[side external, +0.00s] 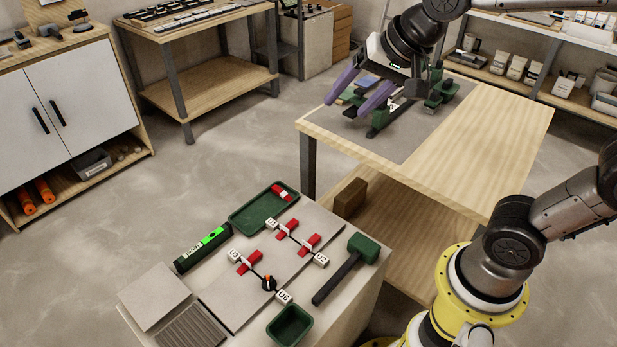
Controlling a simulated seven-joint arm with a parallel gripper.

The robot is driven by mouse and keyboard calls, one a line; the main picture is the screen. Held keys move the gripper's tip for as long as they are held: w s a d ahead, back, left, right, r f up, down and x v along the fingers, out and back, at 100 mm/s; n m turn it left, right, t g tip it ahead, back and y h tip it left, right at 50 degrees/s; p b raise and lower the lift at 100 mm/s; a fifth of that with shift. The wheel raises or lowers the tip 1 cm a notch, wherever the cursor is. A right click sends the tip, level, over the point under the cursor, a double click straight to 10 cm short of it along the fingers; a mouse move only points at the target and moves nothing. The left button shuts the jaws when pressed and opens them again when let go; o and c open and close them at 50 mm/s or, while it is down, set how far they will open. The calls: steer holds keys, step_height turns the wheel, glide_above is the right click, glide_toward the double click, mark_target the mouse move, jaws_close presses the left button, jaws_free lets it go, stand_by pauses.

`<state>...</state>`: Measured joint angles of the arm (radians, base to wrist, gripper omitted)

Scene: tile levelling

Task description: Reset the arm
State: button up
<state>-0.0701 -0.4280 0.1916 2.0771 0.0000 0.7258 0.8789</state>
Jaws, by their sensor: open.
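My gripper (362,92) is open, with its two purple fingers spread and nothing visible between them. It hangs above the grey mat (405,148) at the back left of the wooden table. A green fixture (378,122) stands on the mat just below and behind the fingers, and a second green part (440,92) is to its right. Whether a finger touches the fixture I cannot tell. My arm reaches in from the upper right, and part of the fixture is hidden behind the gripper.
The grey bench holds tiles with red wedges (288,229), a green tray (250,212), a green level (203,248), a mallet (347,268), a small green bin (289,326) and a notched trowel (192,328). The wooden table's right half (490,140) is clear.

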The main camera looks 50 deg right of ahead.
steer(key=s+d+f+n, duration=0.1)
steer(key=s+f+n, duration=0.1)
steer(key=s+n, duration=0.2)
steer(key=s+d+f+n+g, duration=0.1)
steer(key=s+n, duration=0.4)
steer(key=s, duration=0.6)
steer(key=shift+f, duration=0.9)
steer(key=shift+s+d, duration=0.1)
